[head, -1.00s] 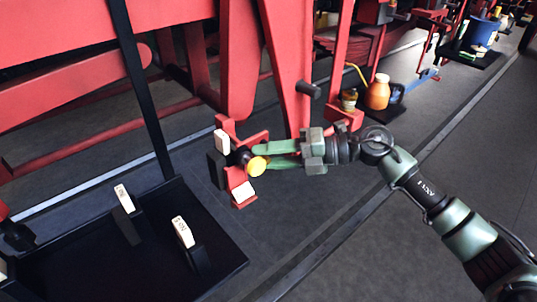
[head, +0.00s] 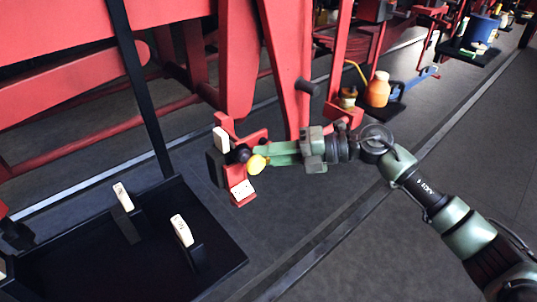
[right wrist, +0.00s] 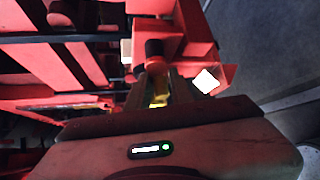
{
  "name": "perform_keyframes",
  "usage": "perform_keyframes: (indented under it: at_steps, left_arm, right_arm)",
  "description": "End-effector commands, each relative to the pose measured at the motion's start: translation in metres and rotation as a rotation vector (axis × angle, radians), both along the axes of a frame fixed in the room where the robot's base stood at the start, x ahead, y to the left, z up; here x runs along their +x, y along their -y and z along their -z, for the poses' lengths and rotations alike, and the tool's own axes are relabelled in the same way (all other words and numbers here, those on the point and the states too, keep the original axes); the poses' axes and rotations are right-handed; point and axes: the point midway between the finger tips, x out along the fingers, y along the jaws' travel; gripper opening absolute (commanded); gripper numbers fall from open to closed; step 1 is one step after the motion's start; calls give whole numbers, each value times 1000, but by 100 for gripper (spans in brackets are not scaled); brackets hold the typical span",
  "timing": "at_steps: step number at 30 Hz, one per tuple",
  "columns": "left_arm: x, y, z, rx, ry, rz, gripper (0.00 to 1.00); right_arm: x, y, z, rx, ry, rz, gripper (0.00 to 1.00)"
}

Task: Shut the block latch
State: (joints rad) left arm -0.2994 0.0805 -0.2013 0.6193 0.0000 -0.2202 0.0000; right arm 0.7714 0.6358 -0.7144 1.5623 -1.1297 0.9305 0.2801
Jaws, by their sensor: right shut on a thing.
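My right gripper (head: 268,155) reaches in from the right at the red bracket (head: 238,178) below the big red frame. It is shut on a yellow-ended handle (head: 257,164), which I take to be the block latch's. A black round part (head: 241,154) sits just left of the handle. In the right wrist view, yellow (right wrist: 158,98) shows between the dark fingers (right wrist: 160,92), with a dark cylinder (right wrist: 154,52) beyond. I cannot tell whether the latch is fully closed. My left gripper is not in view.
A white label (head: 243,188) is on the bracket, and a pale tag (head: 221,139) stands behind it. A black tray (head: 100,262) with pale-tagged levers is at lower left. An orange bottle (head: 378,90) stands farther back. The floor at right is clear.

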Motion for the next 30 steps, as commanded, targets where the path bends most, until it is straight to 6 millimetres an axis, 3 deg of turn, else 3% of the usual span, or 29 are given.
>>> perform_keyframes:
  at_steps: [1, 17, 18, 19, 30]
  left_arm:
    - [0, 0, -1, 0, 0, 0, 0]
    - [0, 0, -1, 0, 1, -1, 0]
    - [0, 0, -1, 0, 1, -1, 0]
    - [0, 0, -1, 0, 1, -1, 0]
    - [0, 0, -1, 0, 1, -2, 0]
  right_arm:
    - [2, -1, -10, 13, 13, 2, 0]
    - [2, -1, -12, 16, 16, 2, 0]
    - [2, -1, -12, 16, 16, 2, 27]
    - [2, -1, -11, 16, 16, 2, 36]
    - [1, -1, -5, 7, 8, 1, 38]
